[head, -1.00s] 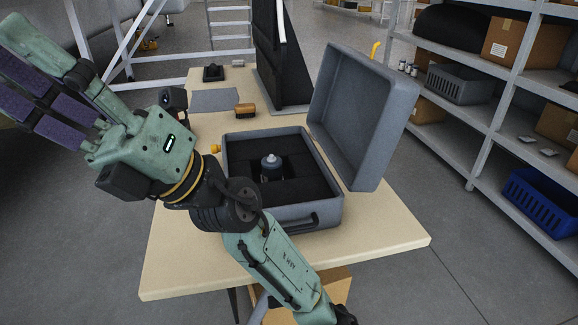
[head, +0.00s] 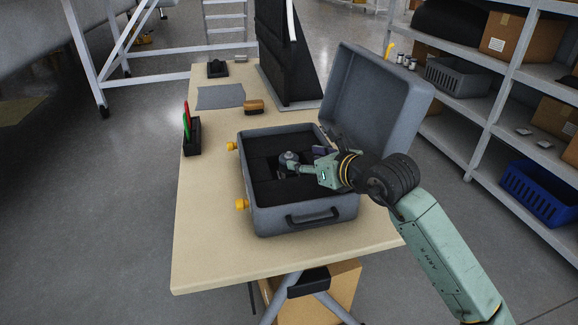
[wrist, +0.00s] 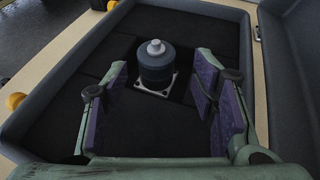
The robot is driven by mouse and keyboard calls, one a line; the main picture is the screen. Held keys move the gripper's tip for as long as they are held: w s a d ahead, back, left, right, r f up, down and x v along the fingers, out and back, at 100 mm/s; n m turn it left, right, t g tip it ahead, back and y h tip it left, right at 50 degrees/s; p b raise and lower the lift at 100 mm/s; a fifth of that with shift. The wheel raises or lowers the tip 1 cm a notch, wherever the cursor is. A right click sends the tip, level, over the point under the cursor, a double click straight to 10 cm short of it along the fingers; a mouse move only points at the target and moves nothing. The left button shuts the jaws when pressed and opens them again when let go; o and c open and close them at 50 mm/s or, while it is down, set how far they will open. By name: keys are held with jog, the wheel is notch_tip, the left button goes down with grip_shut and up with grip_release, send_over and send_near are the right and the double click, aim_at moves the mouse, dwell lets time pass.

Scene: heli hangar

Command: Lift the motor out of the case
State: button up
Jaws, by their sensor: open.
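The motor (wrist: 157,65) is a dark cylinder with a pale cap on a square metal flange, standing upright in a recess of the black foam. The head view shows it (head: 289,160) partly hidden by my gripper. The open grey case (head: 300,222) lies on the table with its lid (head: 370,100) raised at the right. My gripper (head: 300,170) reaches in from the right, low over the foam. In the wrist view my gripper (wrist: 163,85) has its purple-padded fingers spread, with the motor ahead, between and just beyond the tips. No contact shows.
The case stands on a pale table (head: 210,250). A black holder (head: 192,137) with red and green handles, a brown block (head: 253,106) and a grey mat (head: 220,96) lie at the left and back. The table's left front is clear. Shelves (head: 500,110) stand at the right.

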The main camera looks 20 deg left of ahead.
aim_at(291, 158)
jog(key=p+x, duration=0.2)
jog(key=x, duration=0.6)
jog(key=shift+s+a+f, duration=0.1)
jog(key=shift+s+a, duration=0.05)
jog(key=shift+a, duration=0.05)
grip_shut()
dwell(0.4)
